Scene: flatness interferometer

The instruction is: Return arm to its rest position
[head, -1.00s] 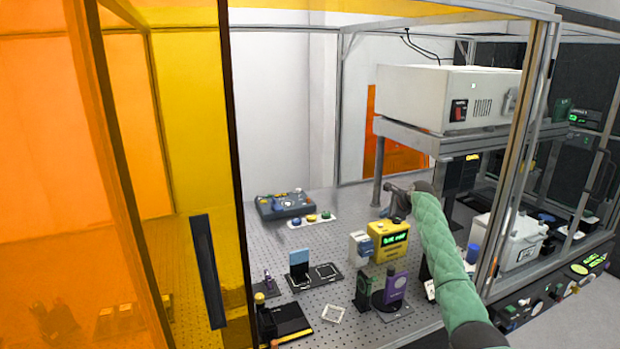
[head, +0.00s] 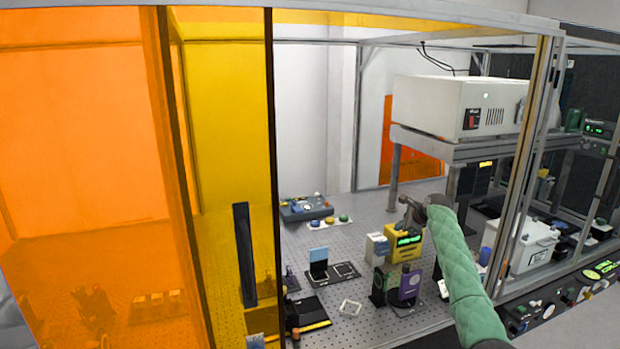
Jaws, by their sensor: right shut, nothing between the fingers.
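My right arm comes in from the lower right in a green quilted sleeve and reaches through the open front of the enclosure. My right gripper (head: 405,207) is at its end, dark grey, shut and empty. In the picture it overlaps the top of the yellow instrument with a green display (head: 406,243); I cannot tell how far apart they are. My left gripper is not in view.
Orange panels (head: 90,150) close the left side. A dark-edged yellow panel (head: 225,130) borders the opening, and a metal post (head: 535,130) stands right. A shelf carries a white box (head: 450,105). Small optics and a control box (head: 300,210) stand on the perforated table (head: 350,285).

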